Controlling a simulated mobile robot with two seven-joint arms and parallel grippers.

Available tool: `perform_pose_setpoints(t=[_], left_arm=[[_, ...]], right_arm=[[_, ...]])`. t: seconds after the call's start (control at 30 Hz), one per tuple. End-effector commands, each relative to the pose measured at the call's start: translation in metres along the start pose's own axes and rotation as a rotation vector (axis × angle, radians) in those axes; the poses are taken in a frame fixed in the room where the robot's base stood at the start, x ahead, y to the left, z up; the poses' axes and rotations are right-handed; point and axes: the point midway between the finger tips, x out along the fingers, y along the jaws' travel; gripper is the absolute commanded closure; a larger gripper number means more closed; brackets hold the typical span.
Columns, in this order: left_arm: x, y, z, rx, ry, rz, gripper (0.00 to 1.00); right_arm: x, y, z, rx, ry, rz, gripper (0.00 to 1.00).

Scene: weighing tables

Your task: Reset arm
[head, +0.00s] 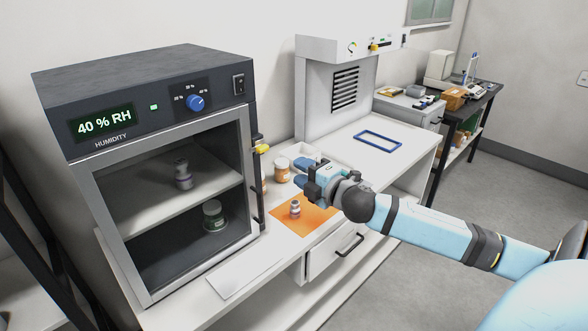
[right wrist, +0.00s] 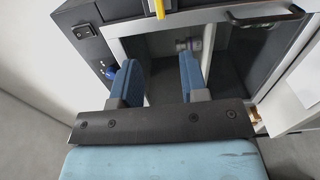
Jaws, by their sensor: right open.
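My right arm comes in from the right in the head view. My right gripper (head: 303,172) is open, its blue fingers apart with nothing seen between them. It hangs above the counter, near the back edge of an orange mat (head: 318,219) with a small vial (head: 295,209) standing on it. In the right wrist view the gripper (right wrist: 159,78) shows two spread fingers pointing toward the dark cabinet, and a small vial (right wrist: 190,45) appears behind the right finger. My left gripper is not in view.
A humidity cabinet (head: 145,66) reading 40% RH stands at left, holding a vial (head: 183,173) and a green-labelled jar (head: 213,215). An orange-labelled jar (head: 281,169) stands close to my gripper. A white sheet (head: 245,278) lies in front; a blue frame (head: 378,140) lies farther right.

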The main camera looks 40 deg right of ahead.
Motion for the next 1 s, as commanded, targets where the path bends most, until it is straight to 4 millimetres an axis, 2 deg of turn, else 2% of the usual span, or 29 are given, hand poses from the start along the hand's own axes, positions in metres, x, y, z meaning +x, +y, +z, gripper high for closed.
perform_pose_setpoints(t=[0.27,0.37,0.47,0.57,0.6,0.7,0.8,0.9,1.0], left_arm=[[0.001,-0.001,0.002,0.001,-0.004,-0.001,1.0],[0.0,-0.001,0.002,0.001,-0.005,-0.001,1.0],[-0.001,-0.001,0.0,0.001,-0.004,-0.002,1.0],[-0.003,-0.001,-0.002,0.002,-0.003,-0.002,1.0],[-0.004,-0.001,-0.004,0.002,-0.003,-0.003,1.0],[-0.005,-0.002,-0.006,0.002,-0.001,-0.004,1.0],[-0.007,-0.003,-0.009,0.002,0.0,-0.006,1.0],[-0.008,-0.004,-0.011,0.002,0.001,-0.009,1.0],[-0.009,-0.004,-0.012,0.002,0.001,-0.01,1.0]], right_arm=[[0.0,-0.002,-0.001,0.006,0.0,-0.003,0.6],[-0.004,-0.021,-0.006,0.062,-0.001,-0.033,0.6],[-0.017,-0.064,-0.022,0.203,-0.008,-0.102,0.6],[-0.042,-0.125,-0.052,0.419,-0.027,-0.204,0.6],[-0.054,-0.15,-0.067,0.513,-0.039,-0.247,0.6],[-0.089,-0.205,-0.108,0.752,-0.079,-0.35,0.6],[-0.127,-0.25,-0.154,0.986,-0.133,-0.443,0.6],[-0.162,-0.282,-0.197,1.193,-0.195,-0.518,0.6],[-0.189,-0.3,-0.231,1.351,-0.247,-0.567,0.6]])
